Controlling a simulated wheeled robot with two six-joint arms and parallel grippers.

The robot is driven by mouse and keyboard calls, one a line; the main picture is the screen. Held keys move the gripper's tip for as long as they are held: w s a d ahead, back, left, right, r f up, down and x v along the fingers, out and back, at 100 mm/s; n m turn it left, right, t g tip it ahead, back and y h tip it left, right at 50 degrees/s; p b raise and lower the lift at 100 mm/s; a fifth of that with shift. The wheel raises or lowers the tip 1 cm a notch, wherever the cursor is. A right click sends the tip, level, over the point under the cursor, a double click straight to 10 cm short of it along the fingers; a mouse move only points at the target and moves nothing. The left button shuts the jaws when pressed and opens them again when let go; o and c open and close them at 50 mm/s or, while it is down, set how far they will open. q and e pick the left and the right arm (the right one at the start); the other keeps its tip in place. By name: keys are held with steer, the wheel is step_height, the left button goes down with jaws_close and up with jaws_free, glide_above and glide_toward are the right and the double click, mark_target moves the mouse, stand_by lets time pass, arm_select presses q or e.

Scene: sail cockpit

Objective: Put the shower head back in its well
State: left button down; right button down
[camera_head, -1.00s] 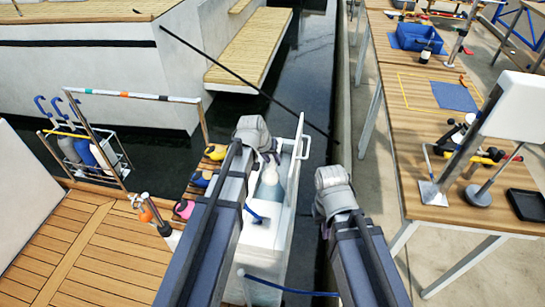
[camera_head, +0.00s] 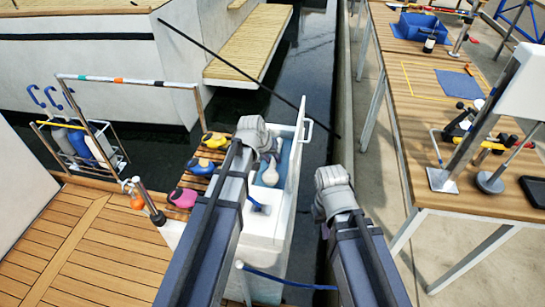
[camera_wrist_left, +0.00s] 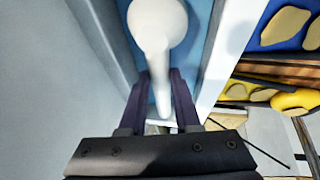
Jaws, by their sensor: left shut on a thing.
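The white shower head (camera_head: 271,176) has a round head and a slim handle. It is over the blue-lined well (camera_head: 285,160) in the white box (camera_head: 262,240); I cannot tell how deep it sits. My left gripper (camera_wrist_left: 160,100) is shut on the shower head's handle, which runs between its dark purple fingers in the left wrist view. The round head (camera_wrist_left: 158,22) points away from the fingers, with blue lining around it. My right arm hangs to the right of the box; its jaws are hidden.
A white upright panel with a handle (camera_head: 308,130) stands along the box's right side. Yellow, blue and pink pieces (camera_head: 200,165) line its left. A blue hose (camera_head: 290,285) crosses in front. Dark water lies beyond, with a wooden table (camera_head: 450,170) at the right.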

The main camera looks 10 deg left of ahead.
arm_select(q)
steer(key=shift+f, duration=0.15)
steer(key=c, duration=0.5)
jaws_free()
steer(key=shift+c, duration=0.2)
steer(key=p+v, duration=0.8)
steer(key=shift+r, duration=0.45)
steer(key=shift+d+f, duration=0.1)
